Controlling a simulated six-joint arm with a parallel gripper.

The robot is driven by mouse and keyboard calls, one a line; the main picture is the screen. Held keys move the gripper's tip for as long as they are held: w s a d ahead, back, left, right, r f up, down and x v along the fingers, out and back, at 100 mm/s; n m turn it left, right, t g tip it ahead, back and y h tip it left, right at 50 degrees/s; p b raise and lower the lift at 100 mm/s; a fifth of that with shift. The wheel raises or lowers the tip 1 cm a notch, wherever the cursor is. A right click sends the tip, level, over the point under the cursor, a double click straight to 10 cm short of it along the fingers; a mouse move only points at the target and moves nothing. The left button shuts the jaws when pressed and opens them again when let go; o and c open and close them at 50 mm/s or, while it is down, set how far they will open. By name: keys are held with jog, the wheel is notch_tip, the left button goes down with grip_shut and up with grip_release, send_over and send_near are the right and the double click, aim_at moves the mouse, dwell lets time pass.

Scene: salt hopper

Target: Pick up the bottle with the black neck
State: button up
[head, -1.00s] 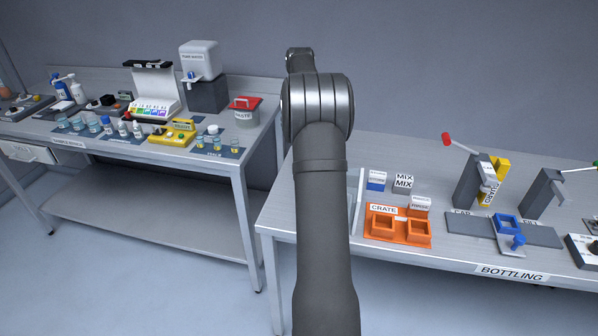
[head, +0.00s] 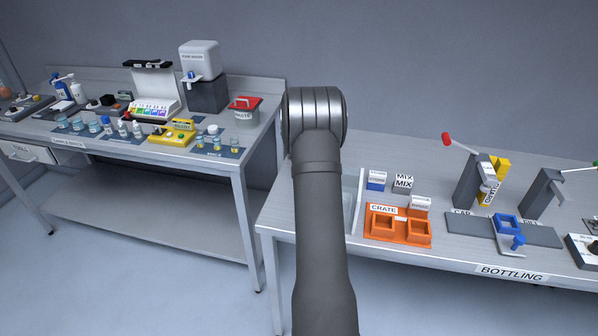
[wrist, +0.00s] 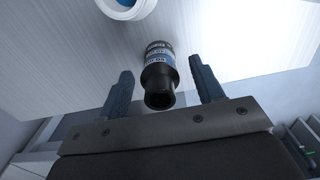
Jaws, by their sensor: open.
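The bottle with the black neck (wrist: 158,76) shows in the wrist view, with a dark cylindrical neck pointing toward the camera and a blue and white label band behind it. My gripper (wrist: 160,83) is open, with one dark blue finger on each side of the bottle. Gaps show between the fingers and the bottle. The wrist view does not show clearly whether the bottle's neck lies fully between the fingertips. In the head view my arm hides the gripper and the bottle.
A white round container with blue inside (wrist: 124,6) is near the bottle at the top of the wrist view. In the head view an orange crate (head: 399,241), a blue-and-white block (head: 377,181) and a MIX block (head: 403,184) stand right of my arm.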

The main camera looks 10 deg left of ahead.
jog(key=shift+f, duration=0.1)
jog(key=c, duration=1.1)
